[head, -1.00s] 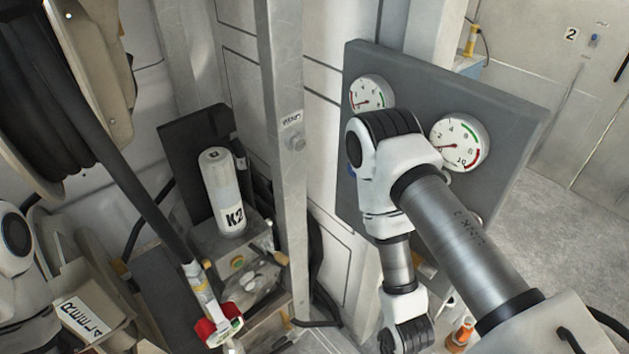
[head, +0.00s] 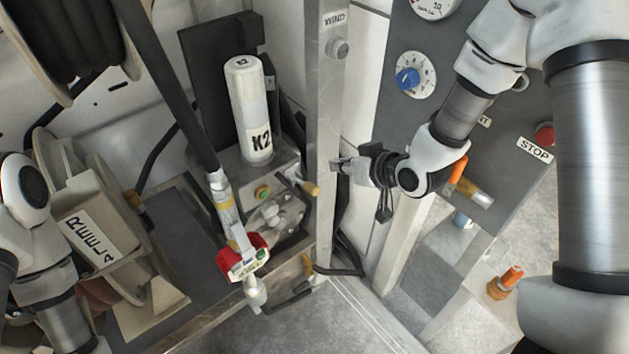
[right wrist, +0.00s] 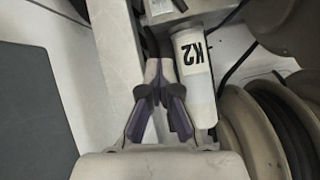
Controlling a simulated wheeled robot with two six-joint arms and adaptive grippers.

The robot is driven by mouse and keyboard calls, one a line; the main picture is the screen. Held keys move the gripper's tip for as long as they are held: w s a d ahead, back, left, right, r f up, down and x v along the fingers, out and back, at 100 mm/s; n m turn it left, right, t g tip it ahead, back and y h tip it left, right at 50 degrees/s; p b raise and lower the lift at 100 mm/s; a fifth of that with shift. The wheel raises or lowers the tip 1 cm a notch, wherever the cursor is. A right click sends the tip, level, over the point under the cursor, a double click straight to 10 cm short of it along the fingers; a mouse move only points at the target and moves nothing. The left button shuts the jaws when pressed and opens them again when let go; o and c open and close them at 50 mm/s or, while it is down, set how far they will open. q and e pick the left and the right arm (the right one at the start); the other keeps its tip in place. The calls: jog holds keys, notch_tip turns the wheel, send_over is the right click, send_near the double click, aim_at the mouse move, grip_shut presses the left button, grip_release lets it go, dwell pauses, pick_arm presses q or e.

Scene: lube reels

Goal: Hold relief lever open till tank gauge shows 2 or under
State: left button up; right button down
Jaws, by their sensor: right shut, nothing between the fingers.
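My right gripper (head: 345,166) is shut and empty, pointing left at the metal post (head: 326,120). In the right wrist view its closed fingers (right wrist: 160,55) lie beside the white K2 canister (right wrist: 194,75). A small lever with a tan tip (head: 309,188) sticks out by the pump block below the K2 canister (head: 248,110), left of the gripper. An orange handle (head: 455,171) is on the panel at right, behind my wrist. I cannot tell which is the relief lever. A gauge (head: 433,5) is cut off at the top; its needle is not readable. My left gripper is out of view.
The grey panel (head: 395,130) carries a blue knob (head: 408,78) and a red button by the STOP label (head: 535,149). A hose with a red-guarded nozzle (head: 242,260) hangs at left, by the reels (head: 90,235). An orange-topped fitting (head: 505,283) is lower right.

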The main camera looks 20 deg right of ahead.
send_over(305, 185)
jog(key=d, duration=0.3)
jog(key=f, duration=0.5)
jog(key=shift+s+a+f+p, duration=0.15)
jog(key=shift+a+p, duration=0.1)
jog(key=shift+p, duration=0.05)
jog(key=f, duration=0.2)
jog(key=s+f, duration=0.1)
jog(key=f, duration=0.1)
jog(key=shift+s+a, duration=0.15)
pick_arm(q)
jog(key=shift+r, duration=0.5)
